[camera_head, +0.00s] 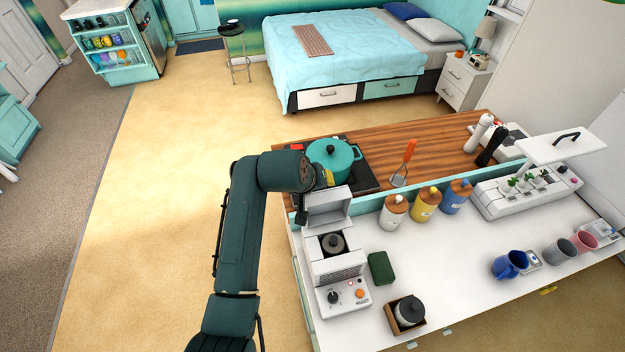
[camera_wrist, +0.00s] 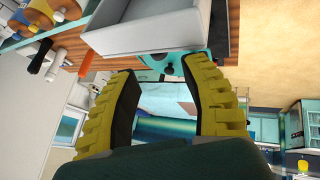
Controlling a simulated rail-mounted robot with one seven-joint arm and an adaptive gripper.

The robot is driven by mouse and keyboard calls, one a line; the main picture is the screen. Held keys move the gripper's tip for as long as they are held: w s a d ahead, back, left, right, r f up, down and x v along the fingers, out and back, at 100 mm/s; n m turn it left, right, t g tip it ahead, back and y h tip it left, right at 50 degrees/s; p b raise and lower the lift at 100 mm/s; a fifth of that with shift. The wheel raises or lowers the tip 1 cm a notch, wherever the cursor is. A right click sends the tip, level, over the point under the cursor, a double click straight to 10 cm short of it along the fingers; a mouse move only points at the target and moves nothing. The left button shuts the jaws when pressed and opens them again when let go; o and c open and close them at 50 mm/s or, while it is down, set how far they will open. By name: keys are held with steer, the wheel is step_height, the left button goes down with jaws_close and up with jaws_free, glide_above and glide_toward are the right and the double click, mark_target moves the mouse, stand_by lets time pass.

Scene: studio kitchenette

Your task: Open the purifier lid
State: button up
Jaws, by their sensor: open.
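The white boxy appliance that looks like the purifier (camera_head: 345,297) stands at the left end of the white counter, with a knob and buttons on its front. Its lid (camera_head: 327,208) is raised, and a dark round-knobbed part (camera_head: 332,243) shows in the open bay below. My gripper (camera_head: 325,178) is just behind the lid's upper edge, partly hidden by my arm. In the wrist view my gripper (camera_wrist: 158,68) is open with nothing between its yellow-padded fingers. A pale box-like panel, probably the lid (camera_wrist: 150,28), lies just beyond the fingertips; I cannot tell if they touch.
A teal pot (camera_head: 330,155) on the dark hob stands close behind my gripper. A green block (camera_head: 380,268) and a boxed dark jar (camera_head: 409,312) are to the purifier's right. Several canisters (camera_head: 425,205) line the counter's back. The counter's middle is clear.

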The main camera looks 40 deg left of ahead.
steer(key=v, duration=0.6)
